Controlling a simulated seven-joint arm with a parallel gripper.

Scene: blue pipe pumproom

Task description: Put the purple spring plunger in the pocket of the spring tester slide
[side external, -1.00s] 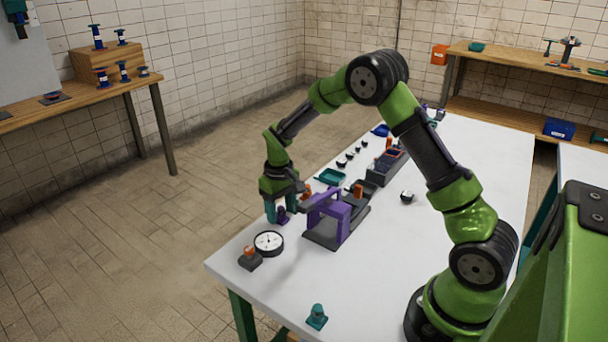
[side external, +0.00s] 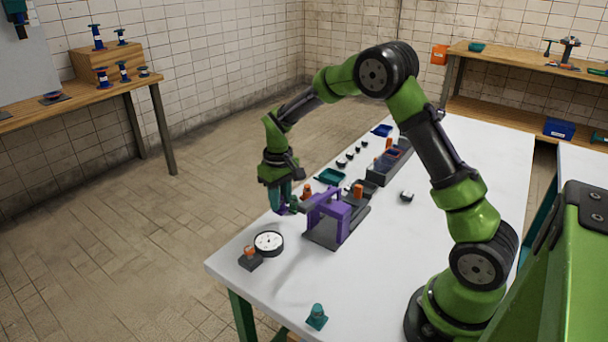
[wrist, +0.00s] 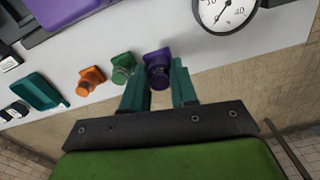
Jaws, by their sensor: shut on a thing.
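The purple spring plunger (wrist: 157,60) is between the two teal fingers of my gripper (wrist: 160,84) in the wrist view. My gripper is shut on it. In the side view my gripper (side external: 284,202) points down near the left edge of the table, and the plunger (side external: 282,211) is small and partly hidden by the fingers. The spring tester (side external: 328,208), with a purple frame on a dark base, stands just to the right of my gripper. Its slide pocket cannot be made out clearly. Part of the purple frame (wrist: 65,10) shows at the wrist view's top left.
A green plunger (wrist: 122,70) and an orange one (wrist: 91,78) stand beside the held plunger. A round dial gauge (side external: 268,243) and an orange-topped piece (side external: 250,256) lie in front. A teal tray (side external: 330,177) is behind. The table's front right is mostly clear.

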